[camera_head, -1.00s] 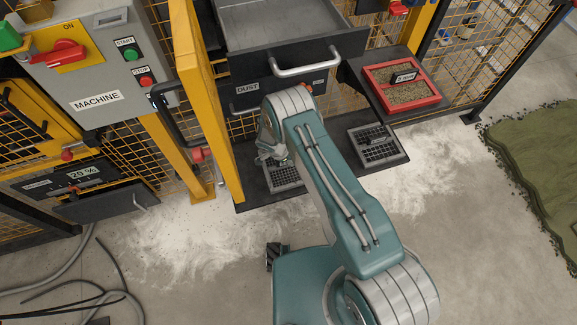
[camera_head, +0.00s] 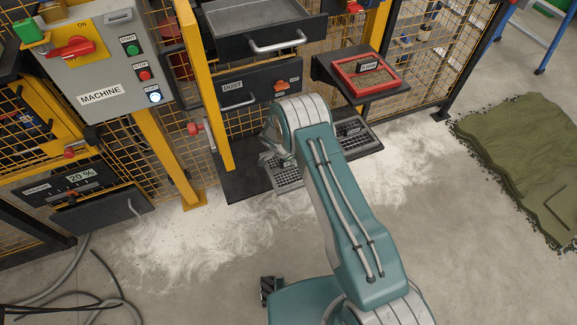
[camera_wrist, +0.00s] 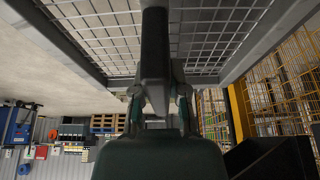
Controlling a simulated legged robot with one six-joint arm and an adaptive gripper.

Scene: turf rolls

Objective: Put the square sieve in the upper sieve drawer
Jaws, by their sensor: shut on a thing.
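My gripper (camera_head: 272,157) is shut on the handle of a grey framed mesh sieve (camera_head: 288,179), and the arm hides part of both in the head view. The sieve's wire mesh (camera_wrist: 225,35) and frame fill the top of the wrist view, with the dark handle between my fingers (camera_wrist: 156,95). I cannot tell how far it is above the black base plate (camera_head: 245,178). The upper drawer (camera_head: 262,44) is pulled open above the drawer marked DUST (camera_head: 236,98). The open drawer's far end is cut off by the picture edge.
A second grey sieve (camera_head: 351,129) lies to the right, partly behind my arm. A red framed tray (camera_head: 362,76) of granules sits on a black side shelf. A yellow post (camera_head: 205,85) stands left of the drawers. White powder and a green turf piece (camera_head: 525,160) lie on the floor.

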